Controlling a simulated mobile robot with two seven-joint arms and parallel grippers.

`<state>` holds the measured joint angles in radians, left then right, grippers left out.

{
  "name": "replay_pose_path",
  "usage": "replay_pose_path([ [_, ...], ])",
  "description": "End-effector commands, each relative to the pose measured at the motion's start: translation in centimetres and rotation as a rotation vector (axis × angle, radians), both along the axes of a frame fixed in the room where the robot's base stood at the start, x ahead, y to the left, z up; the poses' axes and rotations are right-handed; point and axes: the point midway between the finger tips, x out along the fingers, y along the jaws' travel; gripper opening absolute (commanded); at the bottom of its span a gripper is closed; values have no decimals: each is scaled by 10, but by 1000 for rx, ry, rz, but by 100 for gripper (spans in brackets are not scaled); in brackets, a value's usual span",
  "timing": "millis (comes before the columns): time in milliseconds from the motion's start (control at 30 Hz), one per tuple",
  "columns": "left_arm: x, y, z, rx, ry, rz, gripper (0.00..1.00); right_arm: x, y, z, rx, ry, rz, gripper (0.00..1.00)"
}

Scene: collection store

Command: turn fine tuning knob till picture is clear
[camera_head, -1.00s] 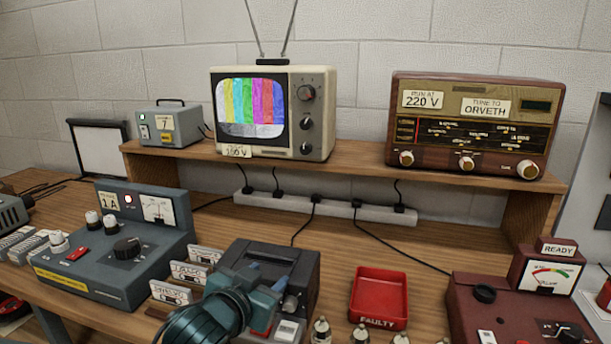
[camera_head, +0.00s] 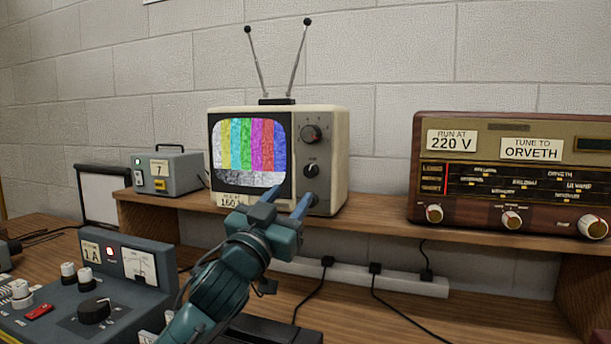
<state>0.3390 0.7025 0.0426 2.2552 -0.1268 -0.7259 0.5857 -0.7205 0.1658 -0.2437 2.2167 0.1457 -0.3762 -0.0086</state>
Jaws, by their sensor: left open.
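The cream and dark television (camera_head: 341,160) stands on the wooden shelf. Its screen (camera_head: 250,145) shows colour bars with speckle and a grainy grey band along the bottom. On its right-hand panel are a large upper knob (camera_head: 311,133) and a smaller black knob (camera_head: 311,170) below it. A third, lowest knob is mostly hidden behind my gripper, and I cannot read which knob is fine tuning. My left gripper (camera_head: 289,198) is open and empty, its blue fingers pointing up at the television's lower front, apart from the upper two knobs. My right gripper is out of view.
A brown radio (camera_head: 475,200) stands right on the shelf (camera_head: 385,226). A small grey box (camera_head: 180,175) stands left. A power strip (camera_head: 400,282) with cables lies under the shelf. A blue-grey supply unit (camera_head: 125,300) is at lower left. A paper label hangs below the screen.

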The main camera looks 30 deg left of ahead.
Motion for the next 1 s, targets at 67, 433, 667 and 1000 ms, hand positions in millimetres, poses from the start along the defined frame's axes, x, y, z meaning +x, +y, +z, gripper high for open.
replay_pose_path([
  [67,17,3,11,0,-1,1,46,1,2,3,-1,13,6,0],
  [433,65,8,27,0,0,0,46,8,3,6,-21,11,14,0],
  [667,69,9,27,0,2,-1,46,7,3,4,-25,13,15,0],
  [1000,69,9,27,0,2,-1,29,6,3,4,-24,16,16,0],
])
